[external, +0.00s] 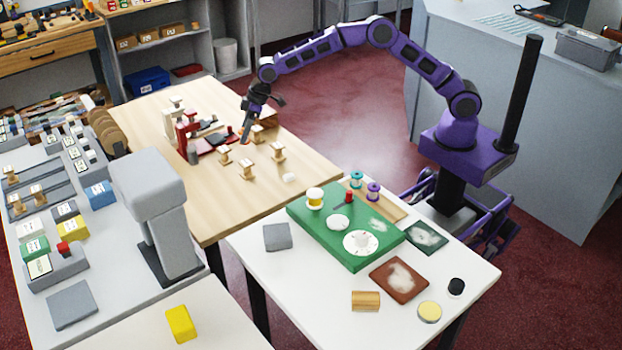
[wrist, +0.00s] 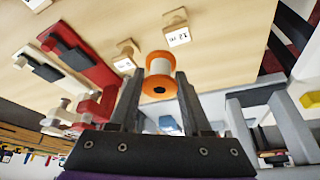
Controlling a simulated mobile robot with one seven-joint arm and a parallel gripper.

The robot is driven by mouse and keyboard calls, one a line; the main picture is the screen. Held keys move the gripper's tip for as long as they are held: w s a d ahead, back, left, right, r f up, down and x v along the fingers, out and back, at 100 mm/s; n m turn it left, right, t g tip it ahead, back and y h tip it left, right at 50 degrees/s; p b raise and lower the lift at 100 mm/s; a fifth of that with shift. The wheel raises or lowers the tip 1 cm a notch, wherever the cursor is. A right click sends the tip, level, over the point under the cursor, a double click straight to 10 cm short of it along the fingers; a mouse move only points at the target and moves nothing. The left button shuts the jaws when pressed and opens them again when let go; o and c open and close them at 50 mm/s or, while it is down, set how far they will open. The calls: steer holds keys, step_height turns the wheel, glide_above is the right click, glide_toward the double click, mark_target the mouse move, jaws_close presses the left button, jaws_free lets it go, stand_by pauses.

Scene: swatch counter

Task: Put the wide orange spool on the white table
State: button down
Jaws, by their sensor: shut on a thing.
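My gripper (external: 245,137) is over the wooden table, near its far right side. In the wrist view its two fingers (wrist: 158,85) are shut on the orange spool (wrist: 158,88), which has orange flanges and a white middle. The spool is mostly hidden by the fingers in the external view. The white table (external: 300,290) stands in the front right of the external view, well apart from my gripper.
Small wooden stands (external: 246,170) and a red device (external: 182,140) are near my gripper.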

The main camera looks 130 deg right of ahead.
steer(key=s+a+r+n+y, duration=0.1)
steer(key=a+n, duration=0.1)
steer(key=a, duration=1)
steer(key=s+a+r+n, duration=0.1)
steer(key=a+r, duration=0.1)
steer(key=a, duration=1.1)
steer(key=s+a+f+n+y, duration=0.1)
steer(key=s+a+n, duration=0.1)
steer(key=s+a, duration=1)
steer(key=a, duration=0.3)
steer(key=shift+s+a+f+n, duration=0.2)
steer(key=shift+s+f+n, duration=0.1)
steer(key=shift+f, duration=0.1)
steer(key=shift+w+d, duration=0.1)
